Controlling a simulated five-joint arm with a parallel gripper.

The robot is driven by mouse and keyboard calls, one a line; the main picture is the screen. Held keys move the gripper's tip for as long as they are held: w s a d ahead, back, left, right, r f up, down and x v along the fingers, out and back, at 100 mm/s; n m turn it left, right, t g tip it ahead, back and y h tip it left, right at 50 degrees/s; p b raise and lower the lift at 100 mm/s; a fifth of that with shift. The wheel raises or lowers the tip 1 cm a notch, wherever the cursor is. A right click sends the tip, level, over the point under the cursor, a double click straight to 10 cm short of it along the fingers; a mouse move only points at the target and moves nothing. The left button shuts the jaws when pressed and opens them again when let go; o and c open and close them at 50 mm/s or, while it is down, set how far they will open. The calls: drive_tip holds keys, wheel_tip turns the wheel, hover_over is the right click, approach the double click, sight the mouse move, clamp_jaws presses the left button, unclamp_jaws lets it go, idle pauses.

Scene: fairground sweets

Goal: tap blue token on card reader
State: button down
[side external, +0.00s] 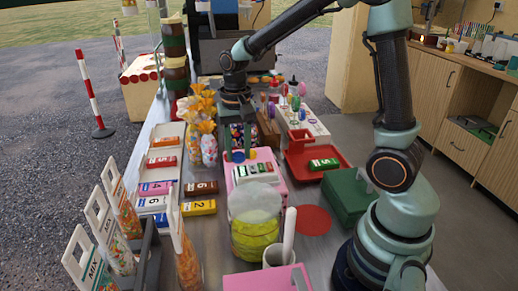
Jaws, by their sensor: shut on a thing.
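My gripper (238,153) points down over the middle of the counter, its fingers shut on the blue token (238,157). The token shows as a small blue disc between the fingertips, partly covered by them. Just below and in front is a pink unit (232,182) with a pale and dark green panel (254,172) on top; this seems to be the card reader. The token is at its far edge. I cannot tell whether it touches.
A yellow-green tub with a clear domed top (256,230) stands in front of the pink unit. A red tray (330,155) and green box (346,197) are on the right. Numbered bars (199,188) lie left. Bunched sweet bags (207,140) stand close to the gripper's left.

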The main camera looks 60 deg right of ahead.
drive_tip(key=w+d+r, duration=0.3)
drive_tip(key=r, duration=0.4)
drive_tip(key=shift+r, duration=0.35)
idle(0.6)
